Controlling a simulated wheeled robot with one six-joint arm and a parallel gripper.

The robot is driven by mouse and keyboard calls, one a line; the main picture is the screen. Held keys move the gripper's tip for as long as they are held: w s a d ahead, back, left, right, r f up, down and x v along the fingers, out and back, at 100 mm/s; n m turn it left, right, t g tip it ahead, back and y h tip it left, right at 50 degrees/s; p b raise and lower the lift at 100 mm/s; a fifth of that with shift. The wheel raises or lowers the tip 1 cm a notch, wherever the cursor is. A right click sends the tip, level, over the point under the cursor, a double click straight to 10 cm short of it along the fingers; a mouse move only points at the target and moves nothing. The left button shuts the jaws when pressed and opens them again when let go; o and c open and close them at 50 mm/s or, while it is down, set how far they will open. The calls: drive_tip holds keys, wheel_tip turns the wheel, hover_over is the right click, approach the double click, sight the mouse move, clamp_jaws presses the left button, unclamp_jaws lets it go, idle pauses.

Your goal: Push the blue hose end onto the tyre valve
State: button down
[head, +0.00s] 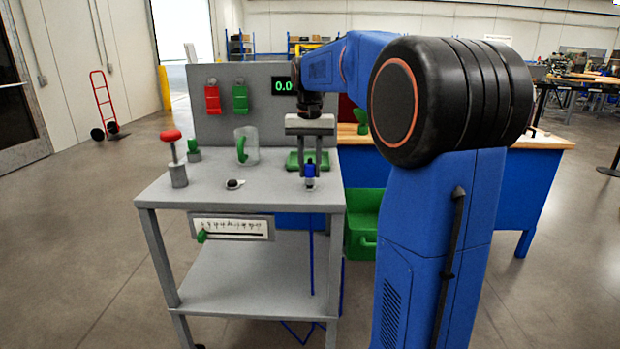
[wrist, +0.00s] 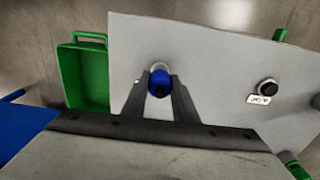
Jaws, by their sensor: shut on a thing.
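The blue hose end (head: 310,170) is upright near the right side of the grey bench top, above a small pale stub or holder (head: 310,183). My gripper (head: 310,174) points down and is shut on the hose end. In the wrist view the blue hose end (wrist: 160,81) sits between the fingertips, with a pale round part behind it. A small black round fitting (head: 235,183) stands left of my gripper on the bench; it also shows in the wrist view (wrist: 267,87) beside a white label. I cannot tell whether it is the tyre valve.
A blue hose (head: 312,262) hangs below the bench top. A red knob (head: 171,135) on a post, a clear cylinder (head: 250,146) and a green tray (head: 296,160) stand on the bench. A grey panel (head: 240,120) with a display rises behind. A green crate (head: 362,245) is at right.

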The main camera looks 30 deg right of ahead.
drive_tip(key=shift+r, duration=0.1)
drive_tip(key=shift+r, duration=1.4)
